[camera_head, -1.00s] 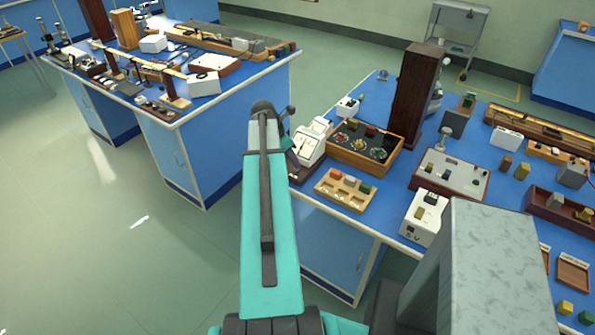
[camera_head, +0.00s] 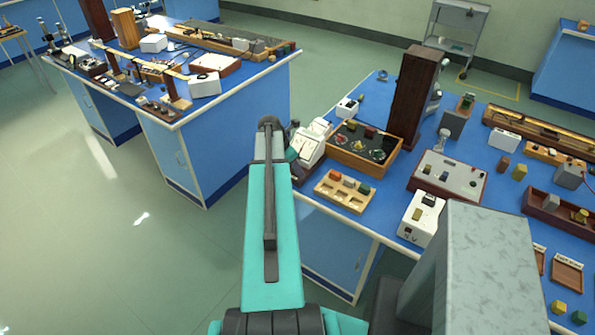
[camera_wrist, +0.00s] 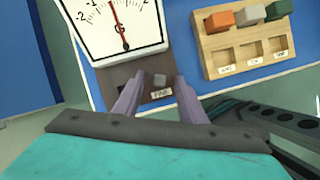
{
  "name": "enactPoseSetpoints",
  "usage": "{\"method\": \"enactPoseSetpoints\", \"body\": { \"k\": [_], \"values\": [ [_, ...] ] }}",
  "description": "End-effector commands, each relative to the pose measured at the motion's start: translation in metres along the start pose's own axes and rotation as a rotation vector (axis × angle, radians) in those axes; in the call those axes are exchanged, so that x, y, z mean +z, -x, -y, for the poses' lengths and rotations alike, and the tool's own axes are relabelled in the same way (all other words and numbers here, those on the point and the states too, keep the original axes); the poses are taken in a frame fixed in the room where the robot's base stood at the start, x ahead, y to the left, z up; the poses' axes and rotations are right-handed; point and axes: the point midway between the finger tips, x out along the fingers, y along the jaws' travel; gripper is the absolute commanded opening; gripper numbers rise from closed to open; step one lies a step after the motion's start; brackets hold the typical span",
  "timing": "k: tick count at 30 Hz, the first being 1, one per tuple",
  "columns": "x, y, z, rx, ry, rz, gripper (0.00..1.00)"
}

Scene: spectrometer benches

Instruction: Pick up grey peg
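In the wrist view, a small grey peg (camera_wrist: 159,80) stands on the dark base of a white dial meter (camera_wrist: 122,32), just above a small white label. My gripper (camera_wrist: 160,76) is open, its two purple fingers pointing at that base. The grey peg shows between the fingertips, with a gap on each side; whether it lies beyond them or between them in depth I cannot tell. Another grey block (camera_wrist: 251,14) sits in a wooden rack (camera_wrist: 232,40), between an orange block (camera_wrist: 219,20) and a green block (camera_wrist: 278,9). In the head view my arm hides the fingers.
The meter (camera_head: 313,140) stands at the left edge of the right blue bench, beside the wooden rack (camera_head: 336,200). A wooden box with dark panel (camera_head: 352,158) and a tall dark wooden column (camera_head: 412,95) stand behind. Open floor lies left of the bench.

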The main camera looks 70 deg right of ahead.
Motion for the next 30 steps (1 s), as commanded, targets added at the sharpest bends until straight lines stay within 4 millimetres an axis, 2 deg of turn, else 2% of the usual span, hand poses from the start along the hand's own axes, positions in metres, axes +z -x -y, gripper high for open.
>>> {"method": "enactPoseSetpoints", "body": {
  "k": [19, 20, 26, 30],
  "values": [
    [0.0, -0.0038, 0.0001, 0.0, 0.0, 0.0, 0.38],
    [0.0, -0.0038, 0.0001, 0.0, 0.0, 0.0, 0.36],
    [0.0001, -0.0038, 0.0001, 0.0, 0.0, 0.0, 0.02],
    [0.0002, -0.0038, 0.0002, 0.0, 0.0, 0.0, 0.0]
  ]
}}
